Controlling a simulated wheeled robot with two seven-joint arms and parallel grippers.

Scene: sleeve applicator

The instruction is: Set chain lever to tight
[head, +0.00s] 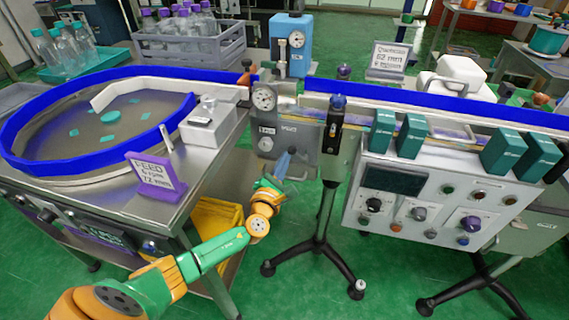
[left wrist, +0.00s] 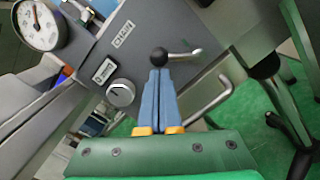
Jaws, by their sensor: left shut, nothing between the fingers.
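The chain lever (left wrist: 184,55) is a short silver rod with a black ball knob (left wrist: 158,56), on a grey panel (left wrist: 85,55) beside a plate reading CHAIN (left wrist: 123,33). My left gripper (left wrist: 159,72) is shut, its blue fingers together, with nothing between them. Its tips are at the black knob in the left wrist view; whether they touch it I cannot tell. In the head view my left gripper (head: 285,157) is in front of the grey machine box (head: 300,133), where the lever is hard to make out. My right gripper is not in view.
A round dial (left wrist: 121,92) and a gauge (left wrist: 38,24) are on the panel, and a bent metal handle (left wrist: 212,103) is right of the fingers. In the head view a feed table (head: 200,165) stands left and a control box (head: 435,195) right.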

